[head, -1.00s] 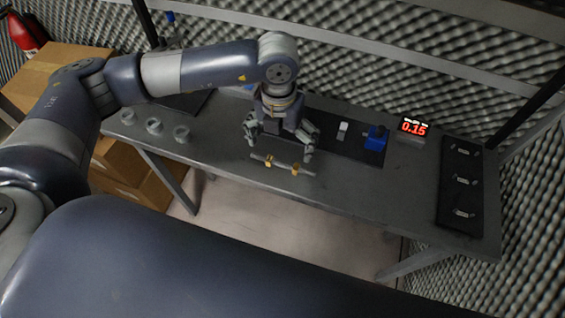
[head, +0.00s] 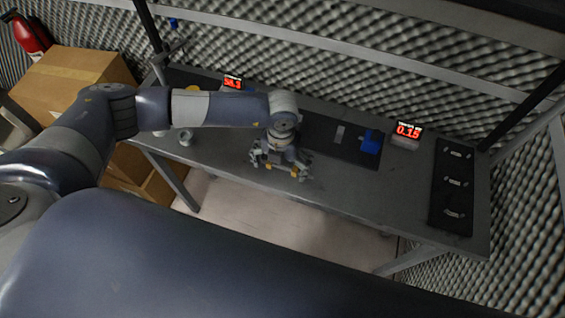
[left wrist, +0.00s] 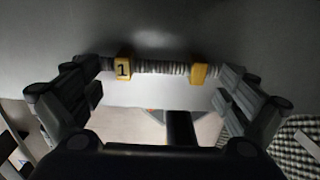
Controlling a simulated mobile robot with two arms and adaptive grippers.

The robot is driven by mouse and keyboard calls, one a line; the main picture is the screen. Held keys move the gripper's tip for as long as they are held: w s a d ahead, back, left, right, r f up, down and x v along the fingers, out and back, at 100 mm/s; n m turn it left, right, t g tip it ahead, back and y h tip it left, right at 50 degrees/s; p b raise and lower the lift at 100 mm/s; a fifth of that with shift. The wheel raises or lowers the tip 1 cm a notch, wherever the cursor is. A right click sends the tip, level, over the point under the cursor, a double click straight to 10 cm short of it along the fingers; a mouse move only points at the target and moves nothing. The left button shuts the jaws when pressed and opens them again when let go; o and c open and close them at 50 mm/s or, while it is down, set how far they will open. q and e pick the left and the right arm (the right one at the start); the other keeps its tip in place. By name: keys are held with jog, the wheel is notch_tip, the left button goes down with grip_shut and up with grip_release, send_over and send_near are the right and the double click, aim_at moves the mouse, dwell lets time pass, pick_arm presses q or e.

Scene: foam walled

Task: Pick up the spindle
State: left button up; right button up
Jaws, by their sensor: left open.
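The spindle is a grey ribbed rod with two yellow collars, one marked "1". In the left wrist view the spindle (left wrist: 165,68) lies crosswise near the front edge of the grey table. My left gripper (left wrist: 162,78) is open, with one finger at each end of the rod; whether the fingers touch it I cannot tell. In the head view the left gripper (head: 279,170) is low over the table and hides most of the spindle; a yellow collar (head: 295,171) shows beneath it. My right gripper is not in view.
Behind the gripper are a blue block (head: 370,142) and a red-digit display (head: 407,133). A dark mat (head: 437,196) with several small parts lies at the right. Small round pieces (head: 186,138) stand at the left.

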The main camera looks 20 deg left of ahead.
pick_arm(q)
jog(key=shift+f, duration=0.1)
jog(key=shift+c, duration=0.5)
jog(key=shift+s, duration=0.1)
jog(key=c, duration=0.9)
jog(key=shift+s, duration=0.25)
jog(key=c, duration=0.3)
jog(key=shift+s+f, duration=0.1)
jog(key=shift+c, duration=0.3)
jog(key=shift+w+r+b, duration=0.2)
jog(key=shift+r+b, duration=0.2)
jog(key=shift+b, duration=0.15)
jog(key=shift+w+r+b, duration=0.25)
jog(key=shift+r+b, duration=0.6)
jog(key=shift+r, duration=0.3)
jog(key=s+a+r+b, duration=0.1)
jog(key=s+a+b, duration=0.1)
jog(key=s+a, duration=0.2)
jog(key=s+a+r+b, duration=0.1)
jog(key=s+a+b, duration=0.2)
jog(key=s, duration=0.6)
jog(key=shift+s+a, duration=0.25)
jog(key=shift+a, duration=0.5)
